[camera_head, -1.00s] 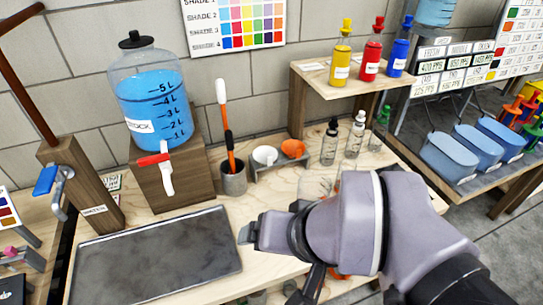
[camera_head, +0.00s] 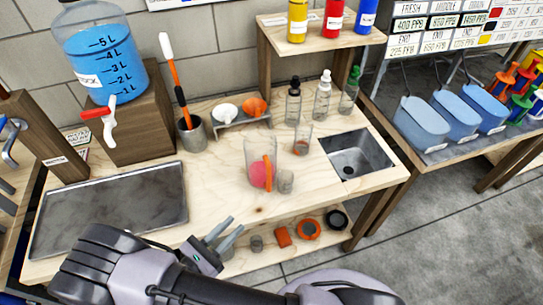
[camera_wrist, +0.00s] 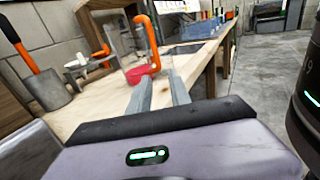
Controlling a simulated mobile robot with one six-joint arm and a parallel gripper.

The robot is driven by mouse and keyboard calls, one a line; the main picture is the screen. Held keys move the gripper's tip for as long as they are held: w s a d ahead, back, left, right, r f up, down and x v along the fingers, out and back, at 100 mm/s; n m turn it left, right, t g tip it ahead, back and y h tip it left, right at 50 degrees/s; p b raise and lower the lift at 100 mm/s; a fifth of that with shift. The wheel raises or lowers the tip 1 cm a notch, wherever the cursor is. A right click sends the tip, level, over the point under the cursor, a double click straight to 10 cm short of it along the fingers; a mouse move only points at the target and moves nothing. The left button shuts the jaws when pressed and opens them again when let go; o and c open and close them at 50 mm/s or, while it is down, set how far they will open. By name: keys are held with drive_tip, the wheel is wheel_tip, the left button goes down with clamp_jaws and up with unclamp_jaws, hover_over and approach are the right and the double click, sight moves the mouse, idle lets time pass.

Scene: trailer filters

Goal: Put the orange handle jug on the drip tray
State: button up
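The orange handle jug (camera_head: 255,152) is clear, with an orange handle and some pinkish-red content low inside. It stands upright on the light wooden bench, right of the drip tray. In the wrist view the jug (camera_wrist: 139,52) is straight beyond my fingers, its handle on the right. The drip tray (camera_head: 110,210) is a flat dark grey tray at the bench's left, with nothing on it. My gripper (camera_head: 231,229) is at the bench's front edge, nearer than the jug and apart from it. Its fingers (camera_wrist: 160,88) are spread and empty.
A small clear cup (camera_head: 286,181) stands close by the jug's right side, and a beaker (camera_head: 303,138) is behind it. A sink (camera_head: 358,155) is at right. A blue water tank (camera_head: 102,62) stands behind the tray. A lower shelf (camera_head: 290,250) holds several small parts.

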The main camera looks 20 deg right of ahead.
sight(267, 190)
drive_tip(key=b+x, duration=0.1)
drive_tip(key=x, duration=0.4)
drive_tip(key=f+b+x, duration=0.1)
drive_tip(key=b+x, duration=0.1)
drive_tip(key=x, duration=0.4)
drive_tip(key=b+x, duration=0.2)
drive_tip(key=x, duration=0.4)
drive_tip(key=shift+w+a+f, duration=0.25)
drive_tip(key=shift+w, duration=0.1)
drive_tip(key=shift+w+d+r, duration=0.1)
drive_tip(key=shift+r, duration=0.05)
clamp_jaws()
